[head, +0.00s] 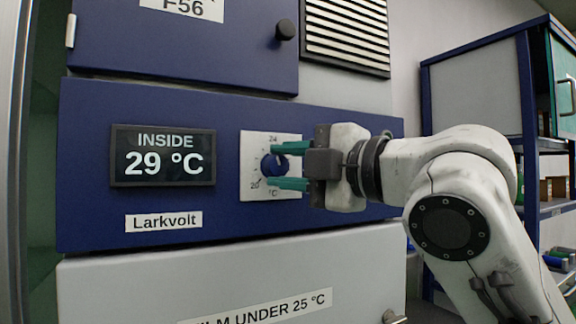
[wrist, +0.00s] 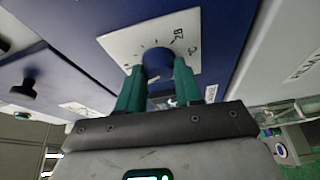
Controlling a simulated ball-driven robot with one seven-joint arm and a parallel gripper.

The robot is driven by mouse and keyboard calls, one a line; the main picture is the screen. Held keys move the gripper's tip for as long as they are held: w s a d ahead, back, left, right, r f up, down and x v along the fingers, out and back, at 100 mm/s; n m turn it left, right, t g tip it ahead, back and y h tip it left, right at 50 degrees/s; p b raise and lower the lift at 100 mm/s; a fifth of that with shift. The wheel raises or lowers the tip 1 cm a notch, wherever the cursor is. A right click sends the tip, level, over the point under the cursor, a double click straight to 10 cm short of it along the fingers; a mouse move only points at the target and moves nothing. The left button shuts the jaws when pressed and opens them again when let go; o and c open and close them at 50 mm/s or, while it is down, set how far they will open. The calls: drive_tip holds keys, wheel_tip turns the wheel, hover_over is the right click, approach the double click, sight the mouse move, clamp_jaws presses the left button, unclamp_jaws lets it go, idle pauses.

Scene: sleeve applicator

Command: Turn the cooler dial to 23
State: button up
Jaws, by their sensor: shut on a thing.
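The cooler dial (head: 268,166) is a round blue knob on a white scale plate (head: 252,143), set in the dark blue panel. The plate reads 24 at the top and 20 at lower left. In the wrist view the dial (wrist: 158,62) sits between my green fingertips, and 28 and °C show on the plate (wrist: 190,35). My gripper (head: 272,166) is shut on the dial, one finger above it and one below in the head view. I cannot make out the dial's pointer. The display (head: 163,156) reads INSIDE 29 °C.
A Larkvolt label (head: 164,221) is below the display. A blue door with a black knob (head: 285,29) and a vent grille (head: 346,35) are above. A pale lower front (head: 130,290) has a label ending UNDER 25 °C. A blue-framed shelf (head: 470,95) stands at right.

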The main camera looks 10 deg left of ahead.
drive_tip(key=shift+n+h, duration=0.4)
drive_tip(key=shift+n, duration=0.7)
drive_tip(key=shift+g, duration=0.4)
drive_tip(key=o, duration=1)
drive_tip(key=shift+o, duration=0.2)
drive_tip(key=b+v, duration=0.2)
drive_tip(key=v, duration=0.8)
drive_tip(key=shift+s+d, duration=0.25)
drive_tip(key=shift+s, duration=0.05)
